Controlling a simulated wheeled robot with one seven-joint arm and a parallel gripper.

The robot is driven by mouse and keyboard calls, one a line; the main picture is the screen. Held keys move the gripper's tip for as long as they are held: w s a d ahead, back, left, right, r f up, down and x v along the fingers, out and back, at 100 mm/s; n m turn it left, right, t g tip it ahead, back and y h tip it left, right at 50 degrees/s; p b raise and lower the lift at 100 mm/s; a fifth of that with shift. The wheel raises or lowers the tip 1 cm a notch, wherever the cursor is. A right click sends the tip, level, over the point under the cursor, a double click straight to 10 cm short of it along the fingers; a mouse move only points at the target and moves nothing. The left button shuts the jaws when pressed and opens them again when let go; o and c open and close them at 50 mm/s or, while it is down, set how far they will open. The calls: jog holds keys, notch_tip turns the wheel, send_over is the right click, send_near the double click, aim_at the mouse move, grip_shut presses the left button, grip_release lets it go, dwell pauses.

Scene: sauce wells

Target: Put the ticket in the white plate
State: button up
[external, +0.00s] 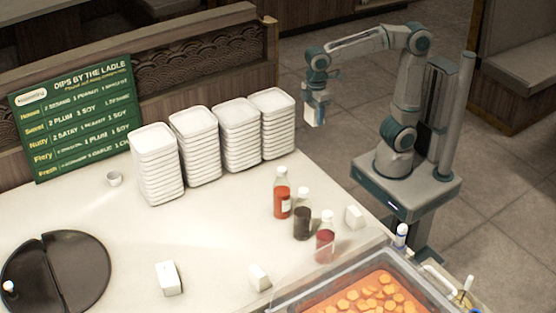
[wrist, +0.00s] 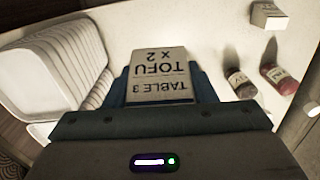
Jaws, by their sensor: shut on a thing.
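My gripper (external: 316,96) hangs in the air right of the stacks of white dishes, near the counter's far edge. It is shut on a white ticket (external: 313,115), a small block-like card. In the wrist view the ticket (wrist: 160,65) sits between the fingers and reads, upside down, "TABLE 3 TOFU x 2". White square plates (external: 154,138) stand in several tall stacks along the back of the counter; the nearest stack to my gripper (external: 271,97) is the right one. In the wrist view a plate stack (wrist: 62,65) is at the left. I cannot tell which plate is meant.
Sauce bottles (external: 302,222) stand on the counter's right side, with small white blocks (external: 168,278) nearby. A pan of orange food (external: 365,299) is at the front. A green menu board (external: 75,115) leans at the back left.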

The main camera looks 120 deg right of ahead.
jog(key=w+d+r+m+p, duration=0.1)
jog(key=d+m, duration=0.3)
jog(key=d, duration=0.7)
jog(key=w+d+r+m+p, duration=0.15)
jog(key=d+m, duration=0.35)
jog(key=d, duration=0.6)
jog(key=s+d+f+m+p, duration=0.15)
jog(key=s+d+m, duration=0.35)
jog(key=d, duration=0.6)
jog(key=s+d+f+m, duration=0.25)
jog(key=s+d, duration=0.45)
jog(key=d, duration=0.5)
notch_tip(320, 180, down, 10)
jog(key=shift+m, duration=0.35)
jog(key=w+f+p, duration=0.1)
jog(key=w+f, duration=0.1)
jog(key=w, duration=0.2)
jog(key=w+a+f+p, duration=0.1)
jog(key=w+f, duration=0.2)
jog(key=w, duration=0.1)
jog(key=w+f+p, duration=0.1)
jog(key=w+f, duration=0.1)
jog(key=w, duration=0.2)
jog(key=shift+a+f, duration=0.15)
notch_tip(320, 180, down, 3)
jog(key=shift+f+p, duration=0.1)
jog(key=shift+p, duration=0.6)
jog(key=shift+f, duration=0.3)
jog(key=shift+f, duration=0.1)
